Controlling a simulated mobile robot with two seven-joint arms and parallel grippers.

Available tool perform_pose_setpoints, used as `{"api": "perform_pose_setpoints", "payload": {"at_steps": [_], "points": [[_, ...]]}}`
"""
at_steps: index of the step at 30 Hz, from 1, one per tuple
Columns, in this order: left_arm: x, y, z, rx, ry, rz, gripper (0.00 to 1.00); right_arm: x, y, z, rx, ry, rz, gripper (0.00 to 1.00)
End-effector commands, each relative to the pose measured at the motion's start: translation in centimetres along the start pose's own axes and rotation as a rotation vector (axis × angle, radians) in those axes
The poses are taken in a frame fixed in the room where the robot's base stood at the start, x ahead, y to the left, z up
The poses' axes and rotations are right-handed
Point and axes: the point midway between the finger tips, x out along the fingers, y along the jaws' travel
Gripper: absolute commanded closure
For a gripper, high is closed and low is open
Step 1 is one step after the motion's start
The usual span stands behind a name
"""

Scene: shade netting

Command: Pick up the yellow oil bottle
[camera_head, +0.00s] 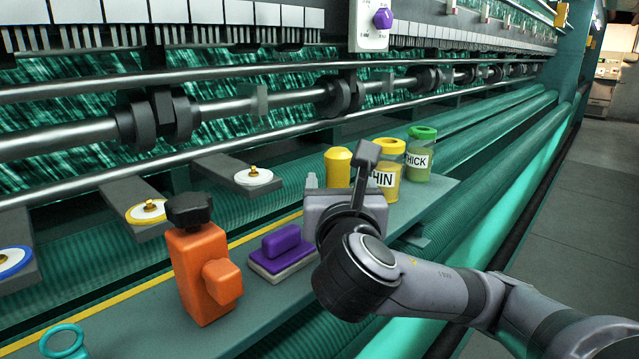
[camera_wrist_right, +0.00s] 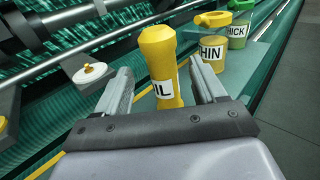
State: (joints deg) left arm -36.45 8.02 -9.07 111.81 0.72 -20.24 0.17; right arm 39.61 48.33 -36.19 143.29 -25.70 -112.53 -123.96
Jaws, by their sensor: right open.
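The yellow oil bottle (camera_head: 338,158) stands upright on the green shelf, its lower part hidden behind my right gripper in the head view. In the right wrist view the bottle (camera_wrist_right: 158,55) shows a white label ending in "IL". My right gripper (camera_head: 340,182) is open and faces the bottle. In the wrist view its two fingers (camera_wrist_right: 160,78) appear on either side of the bottle, with gaps. I cannot tell how far the tips reach along it. Nothing is held. My left gripper is not in view.
A yellow "THIN" jar (camera_head: 386,182) and green "THICK" jar (camera_head: 419,160) stand just right of the bottle. Machine rollers (camera_head: 230,107) run behind.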

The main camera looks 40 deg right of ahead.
Motion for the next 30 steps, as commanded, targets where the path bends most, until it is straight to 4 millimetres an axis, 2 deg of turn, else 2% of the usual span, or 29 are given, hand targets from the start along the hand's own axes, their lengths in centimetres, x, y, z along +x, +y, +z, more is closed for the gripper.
{"api": "perform_pose_setpoints", "payload": {"at_steps": [6, 13, 16, 26, 30], "points": [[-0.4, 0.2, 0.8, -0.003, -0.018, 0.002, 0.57, 2.1, -0.1, -0.2, -0.003, 0.001, -0.005, 0.30], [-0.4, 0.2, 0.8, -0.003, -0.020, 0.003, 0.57, 5.1, -0.1, -1.3, -0.004, 0.003, -0.005, 0.30], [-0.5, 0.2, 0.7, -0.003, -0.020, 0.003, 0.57, 6.3, 0.0, -1.2, -0.002, 0.002, -0.004, 0.30], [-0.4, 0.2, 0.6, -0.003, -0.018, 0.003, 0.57, 7.0, 0.0, -1.2, 0.000, 0.002, 0.000, 0.30], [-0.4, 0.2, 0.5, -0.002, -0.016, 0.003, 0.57, 7.0, 0.0, -1.2, 0.000, 0.002, 0.000, 0.76]]}}
